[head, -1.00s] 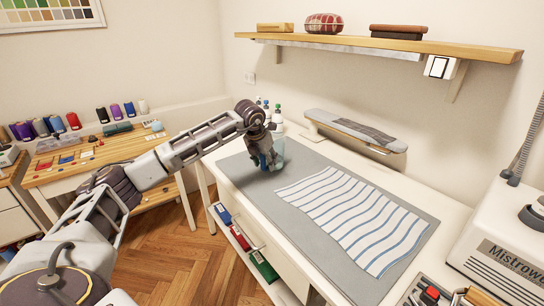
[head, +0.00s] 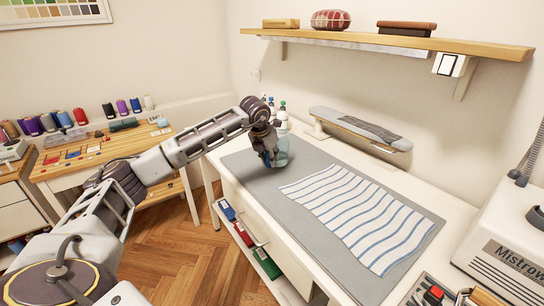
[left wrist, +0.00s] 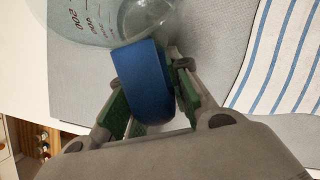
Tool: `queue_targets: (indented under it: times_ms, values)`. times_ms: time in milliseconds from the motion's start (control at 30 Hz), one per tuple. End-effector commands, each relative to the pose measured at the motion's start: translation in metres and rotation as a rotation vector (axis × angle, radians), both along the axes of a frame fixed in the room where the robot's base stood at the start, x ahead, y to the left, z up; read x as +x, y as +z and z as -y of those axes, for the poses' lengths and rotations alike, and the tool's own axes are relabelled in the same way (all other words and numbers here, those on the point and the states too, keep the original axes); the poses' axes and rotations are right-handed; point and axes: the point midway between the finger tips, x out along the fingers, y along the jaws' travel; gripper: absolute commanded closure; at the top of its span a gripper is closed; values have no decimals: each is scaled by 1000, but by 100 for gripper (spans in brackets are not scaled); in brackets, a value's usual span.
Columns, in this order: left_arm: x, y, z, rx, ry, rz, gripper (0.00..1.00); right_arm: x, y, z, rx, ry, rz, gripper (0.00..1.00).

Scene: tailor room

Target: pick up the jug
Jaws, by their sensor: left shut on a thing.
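The jug (head: 282,152) is clear, with a blue handle (left wrist: 147,85) and measuring marks that show in the left wrist view. It is at the far left end of the grey mat on the white table. My left gripper (head: 267,155) reaches it from the left and partly covers it in the head view. In the left wrist view the green-padded fingers are shut on the blue handle, one on each side. Whether the jug's base touches the mat is hard to tell. My right gripper is not in view.
A striped cloth (head: 365,215) lies on the grey mat (head: 237,163) to the right of the jug. Small bottles (head: 282,115) and a sleeve board (head: 360,130) stand behind. A wooden shelf (head: 390,42) hangs above. A white steamer (head: 510,245) is at the right.

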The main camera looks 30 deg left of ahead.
Motion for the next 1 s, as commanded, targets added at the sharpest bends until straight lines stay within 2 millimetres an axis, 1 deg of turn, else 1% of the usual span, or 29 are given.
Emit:
queue_targets:
  times_ms: [233, 467, 700, 1000]
  values:
    - [0, 4, 0, 0, 0, 1, 100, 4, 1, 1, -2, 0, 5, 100]
    - [1, 11, 0, 0, 0, 2, 100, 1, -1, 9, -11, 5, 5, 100]
    - [1, 25, 0, 0, 0, 2, 100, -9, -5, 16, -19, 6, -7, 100]
    - [1, 46, 0, -1, 1, 2, 100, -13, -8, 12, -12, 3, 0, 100]
